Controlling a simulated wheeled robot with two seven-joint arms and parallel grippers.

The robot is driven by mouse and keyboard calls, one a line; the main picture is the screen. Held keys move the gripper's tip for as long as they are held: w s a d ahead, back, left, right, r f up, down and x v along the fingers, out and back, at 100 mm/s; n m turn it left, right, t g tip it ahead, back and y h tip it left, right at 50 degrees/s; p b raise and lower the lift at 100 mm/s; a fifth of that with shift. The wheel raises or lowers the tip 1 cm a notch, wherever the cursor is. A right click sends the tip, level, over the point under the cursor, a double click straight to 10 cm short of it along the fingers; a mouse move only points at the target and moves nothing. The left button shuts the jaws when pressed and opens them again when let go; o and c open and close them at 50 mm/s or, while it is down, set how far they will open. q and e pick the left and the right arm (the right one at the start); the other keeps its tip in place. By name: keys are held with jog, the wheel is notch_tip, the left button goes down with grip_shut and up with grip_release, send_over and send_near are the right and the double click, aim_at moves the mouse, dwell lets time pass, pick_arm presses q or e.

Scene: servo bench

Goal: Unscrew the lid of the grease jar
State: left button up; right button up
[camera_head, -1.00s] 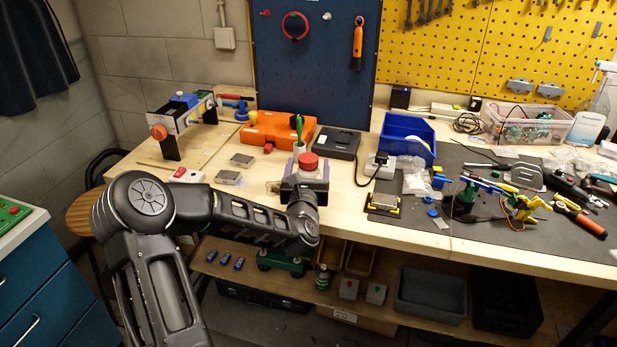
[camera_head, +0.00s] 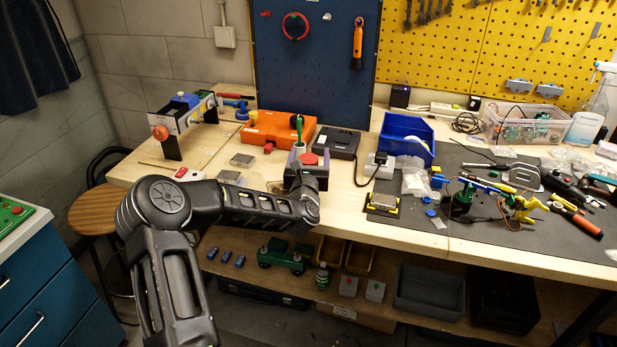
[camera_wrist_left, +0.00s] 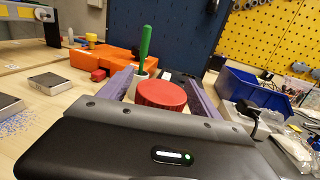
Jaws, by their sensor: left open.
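The grease jar's red lid (camera_head: 309,158) shows as a round disc near the front of the bench. It is larger in the left wrist view (camera_wrist_left: 161,95). The jar body below it is hidden by my gripper. My left gripper (camera_head: 309,165) is open, with its purple-grey fingers on either side of the lid. In the wrist view a gap shows between the lid and at least the left finger; I cannot tell whether the right finger touches it. My right gripper is in neither view.
A green-handled tool (camera_wrist_left: 146,44) stands in a white cup just behind the lid. An orange case (camera_head: 268,128) lies behind left, a black box (camera_head: 338,143) behind right. Grey metal blocks (camera_head: 242,160) lie left. A blue bin (camera_head: 407,135) stands right.

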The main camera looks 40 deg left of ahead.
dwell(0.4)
pick_arm(q)
grip_shut()
dwell(0.7)
